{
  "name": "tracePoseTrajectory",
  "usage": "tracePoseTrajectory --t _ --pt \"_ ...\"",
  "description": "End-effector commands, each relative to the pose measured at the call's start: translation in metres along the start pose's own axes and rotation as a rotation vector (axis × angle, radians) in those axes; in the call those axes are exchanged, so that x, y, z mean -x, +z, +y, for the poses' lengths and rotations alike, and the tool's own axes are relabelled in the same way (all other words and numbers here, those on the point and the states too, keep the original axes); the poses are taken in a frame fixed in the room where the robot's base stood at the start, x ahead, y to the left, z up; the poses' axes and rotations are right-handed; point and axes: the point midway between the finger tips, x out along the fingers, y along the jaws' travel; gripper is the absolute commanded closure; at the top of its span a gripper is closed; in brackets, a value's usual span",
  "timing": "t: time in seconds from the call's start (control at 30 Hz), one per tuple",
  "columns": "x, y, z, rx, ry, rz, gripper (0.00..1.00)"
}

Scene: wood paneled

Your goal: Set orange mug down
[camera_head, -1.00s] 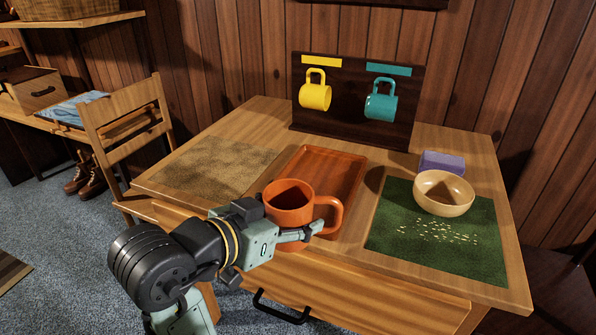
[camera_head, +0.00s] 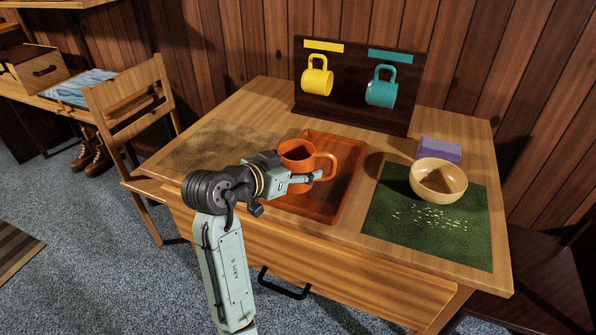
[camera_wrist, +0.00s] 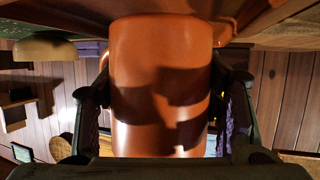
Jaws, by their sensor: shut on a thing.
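The orange mug (camera_head: 297,155) is upright over the left part of the reddish wooden tray (camera_head: 345,190), its handle pointing right. My gripper (camera_head: 305,181) is shut on the mug's body from the front. In the wrist view the mug (camera_wrist: 160,85) fills the middle between my two fingers (camera_wrist: 162,100), and the tray side of the scene is at the top of that picture. The mug's lower part is partly hidden by my gripper in the head view. I cannot tell whether its base touches the tray.
A yellow mug (camera_head: 317,82) and a teal mug (camera_head: 381,92) hang on a dark rack (camera_head: 350,112) at the back. A wooden bowl (camera_head: 438,181) stands on the green mat (camera_head: 425,233), beside a purple block (camera_head: 439,150). A tan mat (camera_head: 215,143) lies left. The tray's right part is clear.

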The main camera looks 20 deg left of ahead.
Motion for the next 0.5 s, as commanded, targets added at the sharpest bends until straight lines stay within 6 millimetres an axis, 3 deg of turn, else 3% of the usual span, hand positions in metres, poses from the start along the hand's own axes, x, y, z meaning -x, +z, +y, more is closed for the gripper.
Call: tracePoseTrajectory --t 0.13,0.5 --pt "-0.006 0.016 0.000 0.003 0.000 0.001 0.77" --pt "-0.008 0.021 0.000 0.000 -0.001 0.002 0.77"
